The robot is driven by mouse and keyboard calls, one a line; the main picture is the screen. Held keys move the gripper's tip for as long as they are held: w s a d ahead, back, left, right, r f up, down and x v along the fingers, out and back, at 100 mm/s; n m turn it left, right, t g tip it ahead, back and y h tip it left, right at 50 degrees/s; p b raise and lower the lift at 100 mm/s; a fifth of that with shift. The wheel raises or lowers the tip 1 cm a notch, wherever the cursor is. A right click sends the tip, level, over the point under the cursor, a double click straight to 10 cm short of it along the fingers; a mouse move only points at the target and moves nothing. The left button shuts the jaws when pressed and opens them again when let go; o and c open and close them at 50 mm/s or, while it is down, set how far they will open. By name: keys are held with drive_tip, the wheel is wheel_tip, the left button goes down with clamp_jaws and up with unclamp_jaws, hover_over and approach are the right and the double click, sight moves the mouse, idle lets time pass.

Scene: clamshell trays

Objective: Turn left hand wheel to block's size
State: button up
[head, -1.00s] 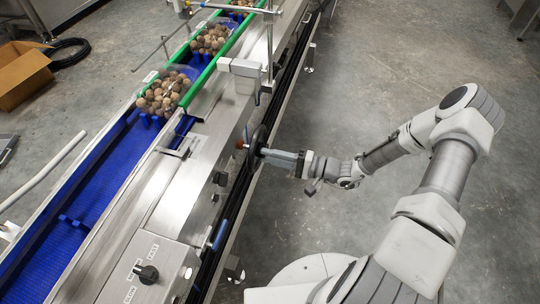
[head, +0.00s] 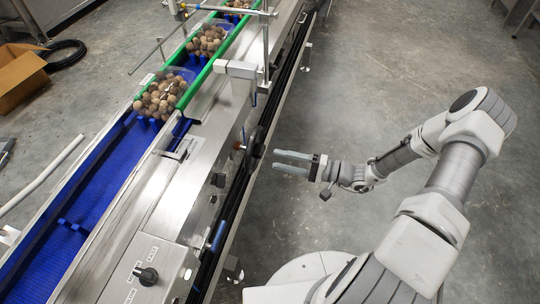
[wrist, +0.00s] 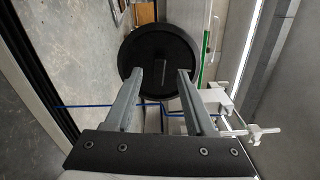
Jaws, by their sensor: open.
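A black round hand wheel (wrist: 160,38) faces me in the wrist view, with a small raised bar at its middle. In the head view the wheel (head: 258,140) is seen nearly edge-on at the conveyor's right side. My gripper (head: 276,160) is to the right of it, open and empty, with a gap to the wheel. In the wrist view my gripper (wrist: 160,73) has its two fingers apart, overlapping the wheel's lower part in the picture. I cannot pick out the block, nor any size marking.
The conveyor's blue belt (head: 85,200) runs between metal side frames. Clear trays of round brown items (head: 160,97) sit at its green-railed far part. A black knob (head: 147,276) is on the near panel. Grey floor at right is free.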

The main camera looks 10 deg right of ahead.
drive_tip(key=p+v, duration=0.1)
drive_tip(key=v, duration=1.1)
drive_tip(key=shift+d, duration=0.3)
drive_tip(key=shift+s, duration=0.15)
drive_tip(key=o, duration=0.6)
drive_tip(key=shift+m, duration=0.3)
drive_tip(key=w+a+m+p, duration=0.1)
drive_tip(key=w+a+m, duration=0.3)
drive_tip(key=a+m, duration=0.4)
drive_tip(key=w+a+m+p, duration=0.2)
drive_tip(key=w+a+m, duration=0.2)
drive_tip(key=a+m, duration=0.3)
drive_tip(key=shift+a+m, duration=0.35)
drive_tip(key=shift+m, duration=0.85)
drive_tip(key=shift+w+f, duration=0.1)
drive_tip(key=shift+f, duration=0.05)
clamp_jaws()
